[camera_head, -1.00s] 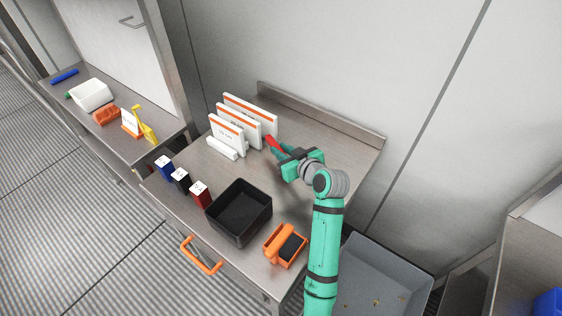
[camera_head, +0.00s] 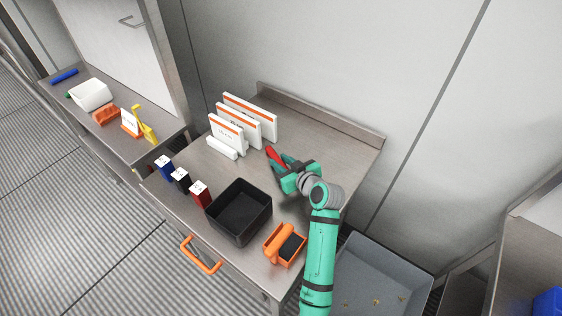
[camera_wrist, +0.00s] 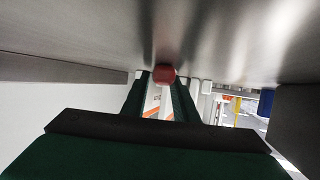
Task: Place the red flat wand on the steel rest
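The red flat wand (camera_head: 271,153) sticks out ahead of my gripper (camera_head: 281,161), over the right part of the steel table, pointing up-left. In the wrist view, a red end of the wand (camera_wrist: 163,74) sits between the tips of my gripper's two green fingers (camera_wrist: 162,92), which appear closed on its sides. The wand seems held just above the table; the exact gap is unclear. I cannot pick out a separate steel rest in these views.
White signs with orange stripes (camera_head: 239,118) stand behind-left of my gripper. A raised back edge (camera_head: 330,118) bounds the table. Table between signs and bin is clear.

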